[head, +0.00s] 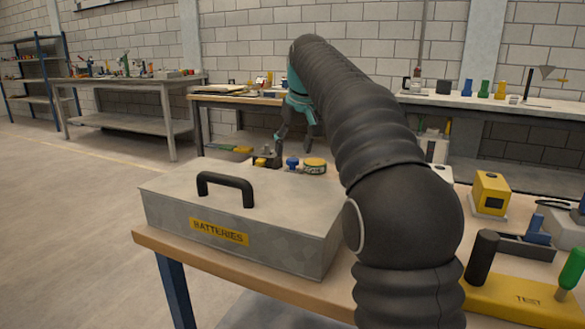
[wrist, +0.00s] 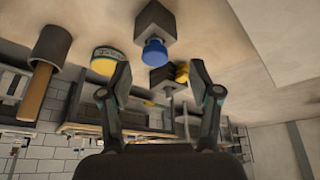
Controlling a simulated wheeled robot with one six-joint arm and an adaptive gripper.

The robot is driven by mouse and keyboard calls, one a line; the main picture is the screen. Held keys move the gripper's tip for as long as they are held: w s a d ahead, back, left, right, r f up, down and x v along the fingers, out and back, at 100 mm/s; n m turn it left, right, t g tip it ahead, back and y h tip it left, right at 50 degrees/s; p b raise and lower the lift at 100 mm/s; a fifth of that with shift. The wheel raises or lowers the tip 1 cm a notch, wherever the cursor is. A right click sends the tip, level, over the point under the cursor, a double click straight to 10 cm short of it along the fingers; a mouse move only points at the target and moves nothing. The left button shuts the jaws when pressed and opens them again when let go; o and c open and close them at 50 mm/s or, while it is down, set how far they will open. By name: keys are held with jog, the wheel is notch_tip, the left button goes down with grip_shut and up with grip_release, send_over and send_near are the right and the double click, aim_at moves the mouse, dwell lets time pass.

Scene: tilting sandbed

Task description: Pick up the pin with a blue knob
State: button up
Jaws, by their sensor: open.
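The pin with a blue knob (head: 292,162) is on the workbench behind the metal box in the head view. In the wrist view the blue knob (wrist: 154,53) sits at a dark grey block (wrist: 157,20); the pin's shaft is not visible. My gripper (head: 296,136) is above the bench near the blue knob. In the wrist view my gripper (wrist: 159,76) is open and empty, with its fingers spread wide. The blue knob shows beyond the fingertips, between their lines, and looks apart from them.
A yellow and green round item (head: 314,166) is just right of the knob. A dark block with yellow (wrist: 168,79) is close by. A mallet (wrist: 47,68) shows in the wrist view. The BATTERIES box (head: 250,225) with a black handle fills the bench front.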

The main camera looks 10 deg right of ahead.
aim_at(294, 160)
jog(key=shift+d+x, duration=0.15)
jog(key=shift+x, duration=1.15)
jog(key=shift+d+x, duration=0.15)
jog(key=shift+x, duration=1.15)
grip_shut()
